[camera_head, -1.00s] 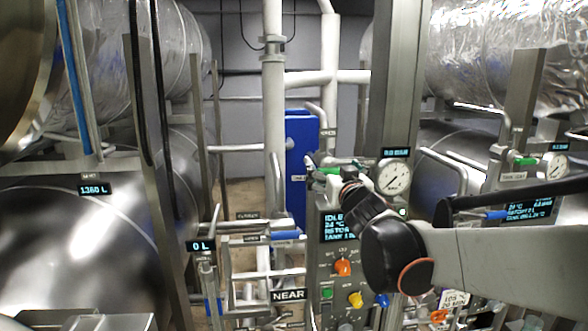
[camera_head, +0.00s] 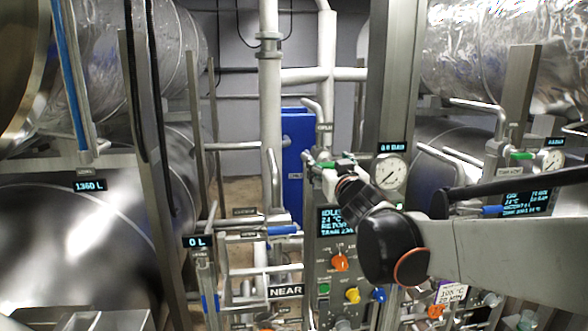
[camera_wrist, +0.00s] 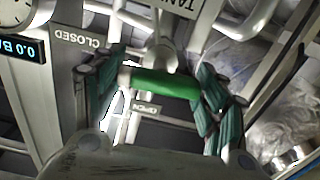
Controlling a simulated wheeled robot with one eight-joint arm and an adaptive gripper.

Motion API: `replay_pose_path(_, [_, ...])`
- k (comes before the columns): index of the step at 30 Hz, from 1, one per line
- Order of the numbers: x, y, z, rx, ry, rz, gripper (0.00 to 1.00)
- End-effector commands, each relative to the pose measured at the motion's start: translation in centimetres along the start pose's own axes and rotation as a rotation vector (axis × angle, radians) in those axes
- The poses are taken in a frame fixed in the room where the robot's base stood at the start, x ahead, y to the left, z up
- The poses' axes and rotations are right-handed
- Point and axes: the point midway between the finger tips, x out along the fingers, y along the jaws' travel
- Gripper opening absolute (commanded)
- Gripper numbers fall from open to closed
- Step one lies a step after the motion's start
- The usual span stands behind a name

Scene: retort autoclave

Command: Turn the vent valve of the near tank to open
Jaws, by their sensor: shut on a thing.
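The vent valve's green handle (camera_wrist: 165,84) lies across the middle of the wrist view. My gripper (camera_wrist: 158,88) has its dark green padded fingers on both sides of it and is shut on it. In the head view my gripper (camera_head: 323,170) is at the top of the near tank's panel, left of the round gauge (camera_head: 391,172). The handle is mostly hidden there.
The near panel (camera_head: 340,225) carries a screen and several coloured knobs, with a NEAR sign (camera_head: 287,291) at lower left. A pipe with a blue handle (camera_head: 282,230) stands left of it. A second green handle (camera_head: 521,156) is on the far right. Pipes crowd the area.

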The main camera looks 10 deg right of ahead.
Motion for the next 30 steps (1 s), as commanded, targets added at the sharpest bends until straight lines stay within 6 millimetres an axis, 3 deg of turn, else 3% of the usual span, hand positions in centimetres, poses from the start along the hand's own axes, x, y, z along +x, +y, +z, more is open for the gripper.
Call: replay_pose_path(30, [0.03, -0.19, 0.12, -0.897, 0.0, 0.002, 0.42])
